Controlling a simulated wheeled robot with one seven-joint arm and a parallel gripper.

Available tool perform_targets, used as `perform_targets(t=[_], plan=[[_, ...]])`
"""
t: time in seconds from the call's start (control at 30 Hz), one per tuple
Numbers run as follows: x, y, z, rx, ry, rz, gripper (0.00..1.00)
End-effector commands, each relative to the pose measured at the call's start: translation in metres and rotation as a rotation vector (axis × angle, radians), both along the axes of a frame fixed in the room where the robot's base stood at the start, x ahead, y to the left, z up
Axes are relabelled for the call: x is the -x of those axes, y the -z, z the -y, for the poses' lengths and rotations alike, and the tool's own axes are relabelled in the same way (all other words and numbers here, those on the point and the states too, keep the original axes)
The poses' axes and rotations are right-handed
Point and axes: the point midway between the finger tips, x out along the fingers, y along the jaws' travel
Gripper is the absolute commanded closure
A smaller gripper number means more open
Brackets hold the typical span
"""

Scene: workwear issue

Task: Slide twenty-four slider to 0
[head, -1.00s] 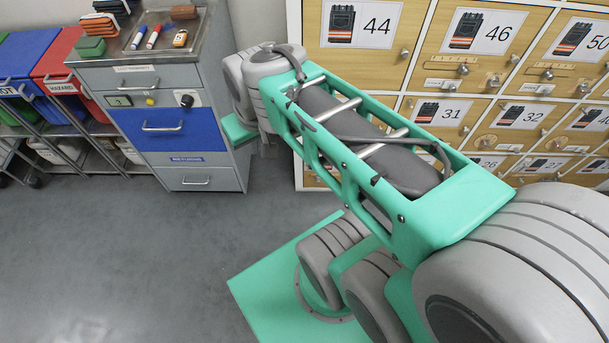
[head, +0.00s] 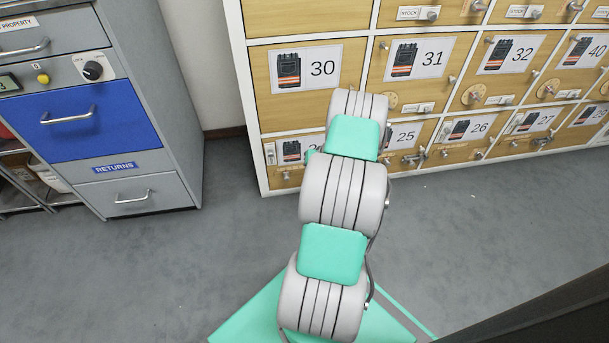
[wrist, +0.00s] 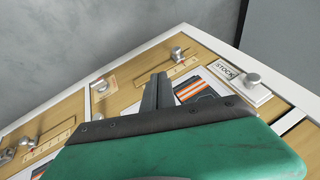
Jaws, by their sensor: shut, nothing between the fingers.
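The door marked 2-something (head: 290,160), below door 30, is at the cabinet's lower left corner; my arm hides part of its number. In the wrist view its radio card (wrist: 196,91) is partly covered by my gripper. A wooden strip with marks (wrist: 183,70) and a metal knob (wrist: 177,52) lie just beyond the fingertips. I cannot tell which way the strip's marks read. My gripper (wrist: 158,80) is shut and empty, its dark fingers pointing at the door close to the strip. I cannot tell if they touch. The arm hides the gripper in the head view.
A STOCK plate (wrist: 226,72) with a round knob (wrist: 253,79) sits right of the fingers in the wrist view. Another knob (wrist: 101,86) is to the left. Doors 30 (head: 305,80) and 25 (head: 400,138) adjoin. Grey drawers (head: 140,195) stand left; the floor between is open.

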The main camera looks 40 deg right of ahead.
Motion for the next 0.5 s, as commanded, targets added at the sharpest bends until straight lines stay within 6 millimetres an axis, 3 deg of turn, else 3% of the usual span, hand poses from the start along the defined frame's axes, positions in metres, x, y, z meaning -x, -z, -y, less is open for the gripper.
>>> perform_targets(t=[0.03, 0.3, 0.5], plan=[[-0.005, 0.016, -0.002, -0.003, -0.003, -0.002, 1.00], [-0.033, 0.069, -0.002, -0.001, -0.002, -0.004, 1.00], [-0.056, 0.084, -0.019, 0.000, -0.004, -0.002, 1.00]])
